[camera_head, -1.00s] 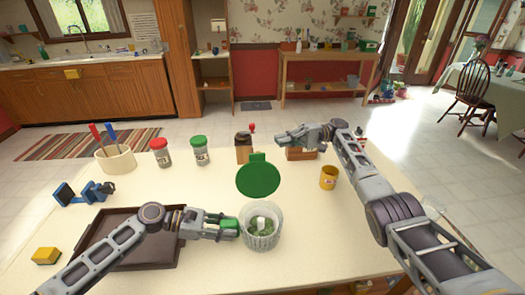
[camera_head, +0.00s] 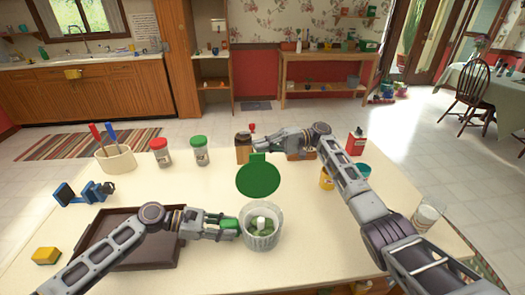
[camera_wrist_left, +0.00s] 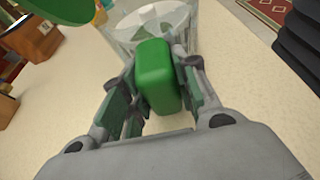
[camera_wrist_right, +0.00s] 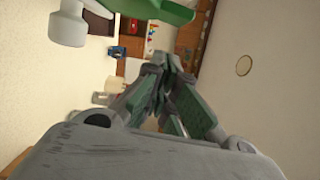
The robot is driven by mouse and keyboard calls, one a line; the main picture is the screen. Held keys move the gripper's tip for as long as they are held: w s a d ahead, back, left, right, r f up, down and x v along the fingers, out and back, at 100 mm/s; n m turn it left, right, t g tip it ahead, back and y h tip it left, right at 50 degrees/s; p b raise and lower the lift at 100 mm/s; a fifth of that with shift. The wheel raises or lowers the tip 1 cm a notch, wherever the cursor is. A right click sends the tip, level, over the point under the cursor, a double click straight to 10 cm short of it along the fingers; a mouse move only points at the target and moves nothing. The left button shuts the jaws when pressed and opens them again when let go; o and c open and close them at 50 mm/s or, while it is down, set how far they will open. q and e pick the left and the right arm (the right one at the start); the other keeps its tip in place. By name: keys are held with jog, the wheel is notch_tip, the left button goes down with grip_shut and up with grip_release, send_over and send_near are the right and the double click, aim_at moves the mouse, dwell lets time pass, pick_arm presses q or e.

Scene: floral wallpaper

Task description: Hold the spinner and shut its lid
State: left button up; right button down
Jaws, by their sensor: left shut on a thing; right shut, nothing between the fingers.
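The spinner (camera_head: 262,238) is a clear ribbed bowl with green leaves and a white centre piece inside. It stands upright on the table. Its round green lid (camera_head: 258,179) is raised open at the far side of the bowl. My left gripper (camera_head: 228,226) is shut on the spinner's green handle, which shows between the fingers in the left wrist view (camera_wrist_left: 154,75). My right gripper (camera_head: 262,145) is shut and empty, beyond the lid and apart from it. In the right wrist view its fingertips (camera_wrist_right: 160,65) meet, with a green edge in front.
A dark brown tray (camera_head: 165,262) lies under my left arm. Red-capped (camera_head: 160,153) and green-capped jars (camera_head: 200,152) stand left of the lid. A brown grinder (camera_head: 243,150) is close to my right gripper. A yellow mug (camera_head: 326,179) stands by my right forearm.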

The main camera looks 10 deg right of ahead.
aim_at(261, 154)
jog(key=shift+s+r, duration=0.15)
jog(key=shift+s, duration=1.35)
jog(key=shift+s+r+n, duration=0.15)
jog(key=shift+s+n, duration=0.15)
jog(key=shift+s, duration=0.15)
dwell(0.6)
jog(key=shift+s+r+n+h, duration=0.15)
jog(key=shift+s+n, duration=0.15)
jog(key=shift+s, duration=0.15)
jog(key=shift+s+r+n+h, duration=0.15)
jog(key=shift+s+n, duration=0.15)
jog(key=shift+s, duration=0.15)
jog(key=s+f+n+t+h, duration=0.1)
jog(key=s+f+n+t, duration=0.1)
jog(key=s+n, duration=0.8)
jog(key=s+f+n+t+h, duration=0.1)
jog(key=s+f+n+t, duration=0.1)
jog(key=s+f, duration=0.7)
jog(key=shift+s+f+n, duration=0.25)
jog(key=shift+f+n, duration=0.3)
jog(key=shift+n, duration=0.25)
